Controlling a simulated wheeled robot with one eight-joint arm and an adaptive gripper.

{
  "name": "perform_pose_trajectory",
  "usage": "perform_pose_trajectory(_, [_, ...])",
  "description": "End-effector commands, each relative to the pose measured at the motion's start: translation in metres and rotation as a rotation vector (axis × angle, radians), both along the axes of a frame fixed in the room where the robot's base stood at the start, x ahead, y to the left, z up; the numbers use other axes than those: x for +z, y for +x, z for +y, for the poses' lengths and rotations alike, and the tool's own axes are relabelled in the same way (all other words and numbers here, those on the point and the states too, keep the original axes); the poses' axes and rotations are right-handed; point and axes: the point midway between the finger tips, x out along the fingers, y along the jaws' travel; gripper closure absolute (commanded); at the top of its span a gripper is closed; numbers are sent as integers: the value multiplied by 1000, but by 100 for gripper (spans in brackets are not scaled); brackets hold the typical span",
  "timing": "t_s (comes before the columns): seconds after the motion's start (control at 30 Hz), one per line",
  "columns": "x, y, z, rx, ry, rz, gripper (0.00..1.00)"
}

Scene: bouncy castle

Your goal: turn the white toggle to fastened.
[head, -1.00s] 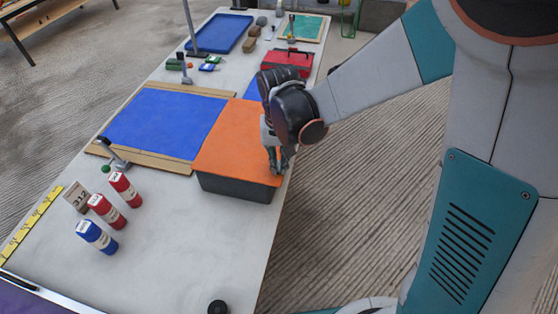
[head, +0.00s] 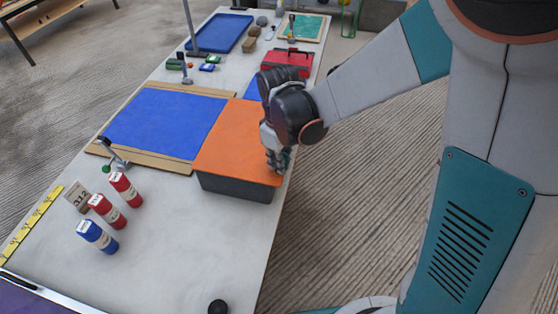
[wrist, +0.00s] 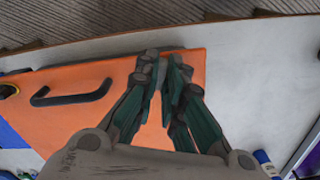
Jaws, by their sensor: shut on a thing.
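My gripper (head: 279,167) points down at the near right edge of an orange panel (head: 228,145) on top of a dark grey block. In the wrist view my gripper (wrist: 168,62) has its fingertips close together over the edge of the orange panel (wrist: 105,128). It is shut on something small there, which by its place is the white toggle. The toggle itself is hidden by the fingers in both views, so its angle cannot be told.
A black handle (wrist: 72,92) stands on the orange panel, left of my fingers in the wrist view. A blue panel (head: 165,123) lies left of the block. A red case (head: 287,64) sits behind.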

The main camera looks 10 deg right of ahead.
Motion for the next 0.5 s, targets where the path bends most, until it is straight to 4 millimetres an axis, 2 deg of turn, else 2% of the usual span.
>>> perform_pose_trajectory(0.2, [0, 0, 0, 171, 1, -1, 100])
perform_pose_trajectory(0.5, [0, 0, 0, 324, 0, -1, 100])
